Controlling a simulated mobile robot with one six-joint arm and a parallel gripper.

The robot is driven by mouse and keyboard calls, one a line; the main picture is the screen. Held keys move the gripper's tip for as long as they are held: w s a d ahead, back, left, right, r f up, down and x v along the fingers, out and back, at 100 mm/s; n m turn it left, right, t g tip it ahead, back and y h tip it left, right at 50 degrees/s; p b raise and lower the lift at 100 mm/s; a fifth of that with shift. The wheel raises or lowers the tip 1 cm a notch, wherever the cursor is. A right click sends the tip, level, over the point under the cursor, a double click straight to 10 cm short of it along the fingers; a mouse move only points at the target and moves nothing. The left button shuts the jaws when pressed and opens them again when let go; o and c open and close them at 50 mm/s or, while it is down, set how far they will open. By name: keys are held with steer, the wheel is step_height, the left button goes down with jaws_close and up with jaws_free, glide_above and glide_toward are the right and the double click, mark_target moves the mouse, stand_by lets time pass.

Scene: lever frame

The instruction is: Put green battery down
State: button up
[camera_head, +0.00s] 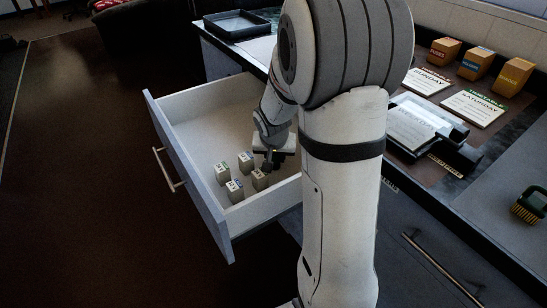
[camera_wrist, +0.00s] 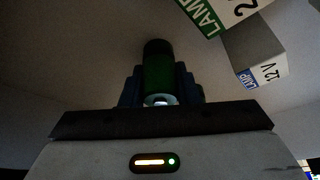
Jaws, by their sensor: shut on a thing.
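The green battery (camera_wrist: 157,72) is a dark green cylinder with a pale metal end, seen in the wrist view between the blue fingers of my gripper (camera_head: 268,160). My gripper is shut on it. In the head view my gripper reaches down into the open white drawer (camera_head: 205,120), near its right side, beside several small boxes. The battery cannot be made out in the head view. Whether it touches the drawer floor cannot be told.
Small labelled boxes stand in the drawer; one is the 12 V lamp box (camera_wrist: 262,72), close to the right of the battery. The drawer's left part is bare. A black tray (camera_head: 237,25), orange boxes (camera_head: 513,76) and a green brush (camera_head: 530,205) are on the counter.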

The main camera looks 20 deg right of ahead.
steer(key=shift+r, duration=0.1)
steer(key=o, duration=1)
steer(key=shift+r, duration=0.1)
steer(key=p+v, duration=0.3)
steer(key=v, duration=0.9)
steer(key=s+a+n, duration=0.2)
steer(key=s, duration=0.3)
steer(key=s+a+n+g+y, duration=0.1)
steer(key=s+a, duration=0.2)
steer(key=s, duration=0.3)
steer(key=s+a+n+g+y, duration=0.1)
steer(key=s+a+n, duration=0.1)
steer(key=s, duration=0.4)
steer(key=shift+s+a+r+n, duration=0.3)
steer(key=shift+a+r, duration=0.1)
steer(key=shift+a, duration=0.3)
